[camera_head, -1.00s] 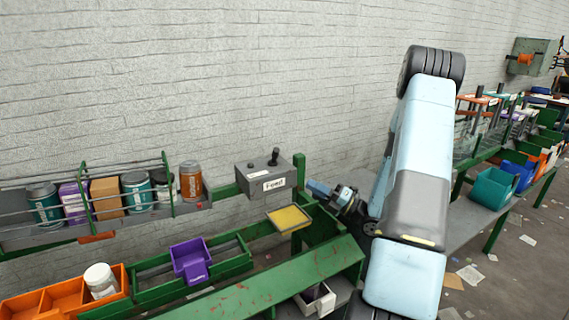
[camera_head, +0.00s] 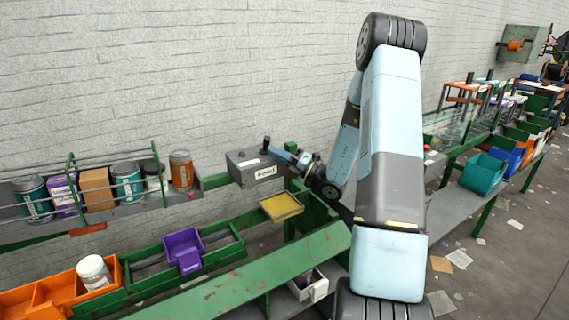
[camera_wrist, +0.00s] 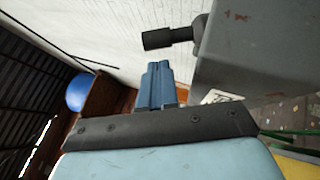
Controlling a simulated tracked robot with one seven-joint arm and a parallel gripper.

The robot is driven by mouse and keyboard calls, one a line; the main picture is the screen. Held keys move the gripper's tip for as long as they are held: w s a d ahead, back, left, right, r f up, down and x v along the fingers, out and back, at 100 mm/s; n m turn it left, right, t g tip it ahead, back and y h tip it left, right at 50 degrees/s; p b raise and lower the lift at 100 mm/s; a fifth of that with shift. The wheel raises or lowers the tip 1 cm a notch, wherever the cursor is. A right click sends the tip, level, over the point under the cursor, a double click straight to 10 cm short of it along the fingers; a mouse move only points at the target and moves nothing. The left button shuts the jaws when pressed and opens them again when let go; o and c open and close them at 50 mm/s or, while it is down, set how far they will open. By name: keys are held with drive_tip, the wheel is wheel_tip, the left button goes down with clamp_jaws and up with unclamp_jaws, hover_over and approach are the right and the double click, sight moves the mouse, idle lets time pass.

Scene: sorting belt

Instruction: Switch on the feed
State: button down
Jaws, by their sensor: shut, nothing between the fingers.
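The grey feed box (camera_head: 250,174) with its white "Feed" label (camera_head: 266,172) is mounted on the green frame, left of my arm in the head view. A short black lever (camera_head: 266,145) stands on its top. In the wrist view the lever (camera_wrist: 168,38) points sideways from the grey box (camera_wrist: 265,50). My gripper (camera_head: 282,153) is just right of the lever, above the box's right end. Its blue fingers (camera_wrist: 158,70) are shut and empty. In the wrist view their tips are close to the lever, with a small visible gap.
A yellow tray (camera_head: 281,207) sits in front of and below the box. A rack of cans and cartons (camera_head: 99,207) is to its left. A purple bin (camera_head: 184,251) and an orange bin (camera_head: 50,294) are lower left. The brick wall is behind.

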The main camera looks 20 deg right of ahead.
drive_tip(key=shift+w+r, duration=0.3)
drive_tip(key=shift+w, duration=0.35)
drive_tip(key=shift+r, duration=0.1)
